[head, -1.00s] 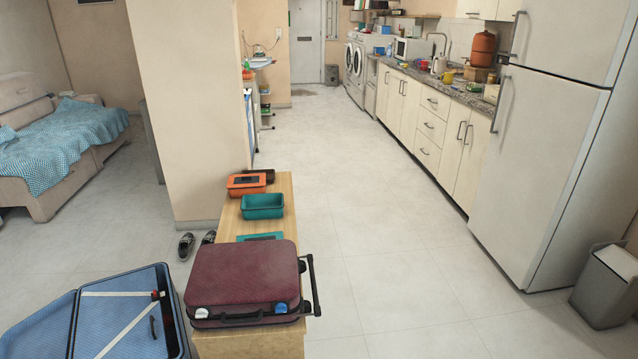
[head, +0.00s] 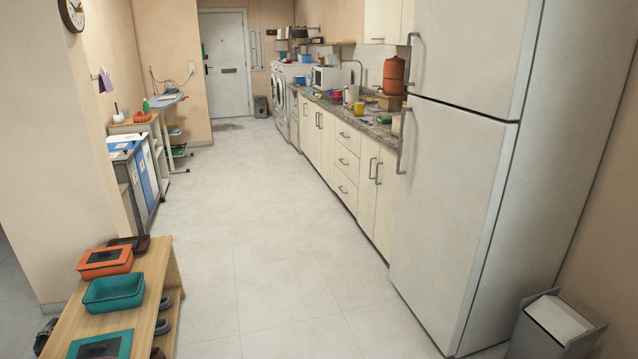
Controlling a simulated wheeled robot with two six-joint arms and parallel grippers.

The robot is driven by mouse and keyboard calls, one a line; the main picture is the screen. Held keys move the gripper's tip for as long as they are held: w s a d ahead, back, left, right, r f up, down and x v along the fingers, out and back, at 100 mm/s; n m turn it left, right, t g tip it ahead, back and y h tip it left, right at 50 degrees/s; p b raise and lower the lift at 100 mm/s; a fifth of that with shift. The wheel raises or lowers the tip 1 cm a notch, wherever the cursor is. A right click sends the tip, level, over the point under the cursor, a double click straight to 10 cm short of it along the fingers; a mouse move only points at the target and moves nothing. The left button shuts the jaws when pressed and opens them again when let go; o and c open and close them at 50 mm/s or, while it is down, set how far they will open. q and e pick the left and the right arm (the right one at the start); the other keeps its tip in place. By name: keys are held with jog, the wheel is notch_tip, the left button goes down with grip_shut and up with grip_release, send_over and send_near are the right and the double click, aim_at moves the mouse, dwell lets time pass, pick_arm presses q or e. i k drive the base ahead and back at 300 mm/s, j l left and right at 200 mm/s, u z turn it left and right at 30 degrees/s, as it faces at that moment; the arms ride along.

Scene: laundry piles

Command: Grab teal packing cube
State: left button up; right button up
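A flat teal packing cube with a dark mesh panel (head: 100,346) lies on the near end of the wooden bench, at the bottom left of the head view. The bottom edge of the picture cuts it off. Behind it on the same bench is an open teal tray (head: 114,292), which looks empty. Neither of my grippers shows in the head view.
The wooden bench (head: 152,290) also holds an orange case with a dark panel (head: 104,262) and a dark brown tray (head: 131,242). Shoes sit on its lower shelf. The fridge (head: 450,190) and a bin (head: 556,322) stand right. The floor (head: 260,250) between is clear.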

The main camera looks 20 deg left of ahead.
aim_at(118, 292)
jog(key=i+j+u, duration=0.25)
jog(key=i, duration=0.3)
jog(key=i+l+u, duration=0.1)
jog(key=i+u, duration=0.2)
jog(key=i, duration=0.2)
jog(key=i+l+u, duration=0.1)
jog(key=i+u, duration=0.15)
jog(key=i, duration=0.25)
jog(key=i+l+u, duration=0.3)
jog(key=i, duration=0.25)
jog(key=i+u, duration=0.5)
jog(key=i+l+u, duration=0.2)
jog(key=i+u, duration=0.3)
jog(key=i+l+u, duration=0.3)
jog(key=u, duration=0.15)
jog(key=i+l+u, duration=0.3)
jog(key=l+u, duration=0.2)
